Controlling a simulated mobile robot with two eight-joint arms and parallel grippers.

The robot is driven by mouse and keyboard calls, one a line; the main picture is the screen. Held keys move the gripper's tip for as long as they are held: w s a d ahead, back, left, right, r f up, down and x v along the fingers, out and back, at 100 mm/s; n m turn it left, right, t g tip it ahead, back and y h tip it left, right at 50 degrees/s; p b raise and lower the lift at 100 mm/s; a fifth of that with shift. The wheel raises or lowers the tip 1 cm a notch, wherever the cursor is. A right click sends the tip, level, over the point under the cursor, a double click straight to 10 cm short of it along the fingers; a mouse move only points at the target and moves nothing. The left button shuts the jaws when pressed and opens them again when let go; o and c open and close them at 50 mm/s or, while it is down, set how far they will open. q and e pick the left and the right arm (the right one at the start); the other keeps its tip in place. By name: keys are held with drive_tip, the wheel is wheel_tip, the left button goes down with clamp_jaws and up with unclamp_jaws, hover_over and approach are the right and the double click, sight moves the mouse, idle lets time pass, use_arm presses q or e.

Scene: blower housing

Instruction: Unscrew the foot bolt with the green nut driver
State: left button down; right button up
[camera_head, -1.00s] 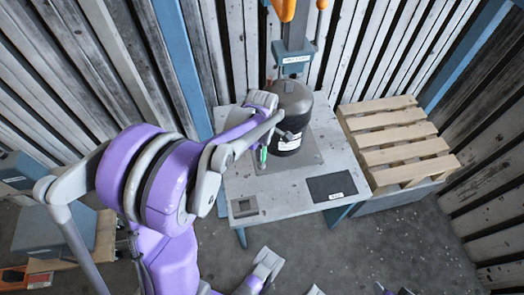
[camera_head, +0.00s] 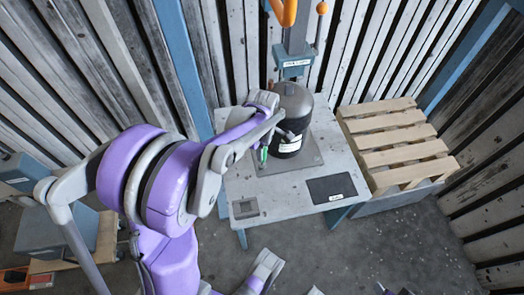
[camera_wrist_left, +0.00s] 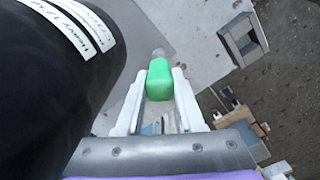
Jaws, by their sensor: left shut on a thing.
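The green nut driver (camera_head: 264,154) stands close to upright beside the dark blower housing (camera_head: 292,108), at its left side in the head view. My left gripper (camera_wrist_left: 158,82) is shut on the driver. In the left wrist view the green handle (camera_wrist_left: 160,76) sits between the two pale fingers. The housing fills the left of that view, with white labels on its side. The foot bolt cannot be made out; the driver's lower end and the gripper hide that spot.
The housing stands on a grey plate on the worktable (camera_head: 285,203). A square holder (camera_head: 245,208) and a dark mat (camera_head: 332,188) lie near the table's front. A wooden pallet (camera_head: 395,140) is at the right.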

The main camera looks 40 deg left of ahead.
use_arm(q)
drive_tip(key=shift+r+p, duration=2.15)
drive_tip(key=shift+r, duration=1.3)
drive_tip(key=shift+f, duration=0.1)
use_arm(e)
wheel_tip(320, 180, up, 5)
drive_tip(key=shift+s+r, duration=0.15)
drive_tip(key=shift+o, duration=0.2)
